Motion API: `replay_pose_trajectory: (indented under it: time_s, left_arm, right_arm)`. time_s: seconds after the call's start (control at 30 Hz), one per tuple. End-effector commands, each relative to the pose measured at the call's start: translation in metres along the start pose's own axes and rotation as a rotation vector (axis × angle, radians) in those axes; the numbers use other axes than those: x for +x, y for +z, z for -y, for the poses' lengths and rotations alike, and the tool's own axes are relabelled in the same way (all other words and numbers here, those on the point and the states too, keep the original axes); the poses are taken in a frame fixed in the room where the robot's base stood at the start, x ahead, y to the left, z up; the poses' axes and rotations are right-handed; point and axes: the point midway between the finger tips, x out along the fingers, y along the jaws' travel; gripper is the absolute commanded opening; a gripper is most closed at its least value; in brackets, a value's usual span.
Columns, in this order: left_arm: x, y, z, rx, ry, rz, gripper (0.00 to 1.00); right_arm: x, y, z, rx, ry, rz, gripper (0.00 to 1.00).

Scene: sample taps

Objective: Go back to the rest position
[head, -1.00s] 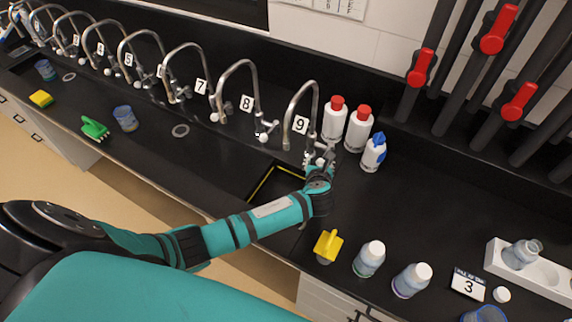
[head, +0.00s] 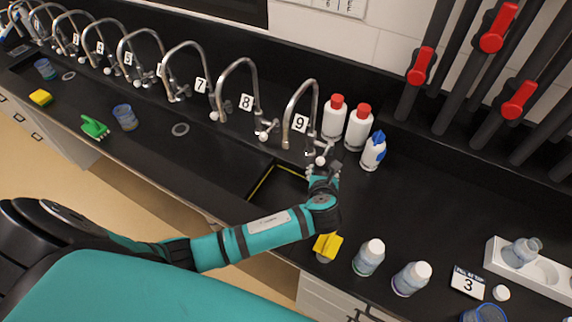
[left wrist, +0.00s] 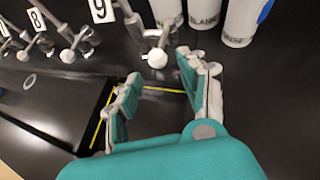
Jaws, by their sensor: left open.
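My left gripper (head: 322,170) is near the base of tap 9 (head: 302,118), beside the sink (head: 262,182) with the yellow edge line. In the left wrist view its two fingers (left wrist: 160,92) are apart with nothing between them. The white knob of tap 9 (left wrist: 157,58) shows just beyond the fingertips, apart from them. My right gripper is not in view.
Two red-capped bottles (head: 357,128) and a blue-topped bottle (head: 373,152) stand close behind and right of my gripper. A yellow-handled item (head: 327,246) and two white-capped bottles (head: 369,257) stand near the front edge.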

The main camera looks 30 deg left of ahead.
Motion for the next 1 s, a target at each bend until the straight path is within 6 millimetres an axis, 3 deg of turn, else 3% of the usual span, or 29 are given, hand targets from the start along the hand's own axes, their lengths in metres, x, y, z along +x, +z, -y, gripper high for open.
replay_pose_trajectory:
  time_s: [0.53,0.63,0.77,1.0]
  left_arm:
    - [-0.003,0.000,0.000,-0.003,0.000,-0.001,0.42]
    - [-0.008,-0.008,-0.004,-0.084,0.004,-0.032,0.42]
    - [-0.034,-0.036,-0.019,-0.433,0.038,-0.158,0.42]
    - [-0.113,-0.091,-0.075,-1.425,0.322,-0.425,0.42]
  right_arm:
    - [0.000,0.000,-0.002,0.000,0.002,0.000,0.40]
    - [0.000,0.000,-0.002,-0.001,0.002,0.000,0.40]
    - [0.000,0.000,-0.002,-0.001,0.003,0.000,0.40]
    - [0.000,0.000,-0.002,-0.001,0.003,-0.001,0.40]
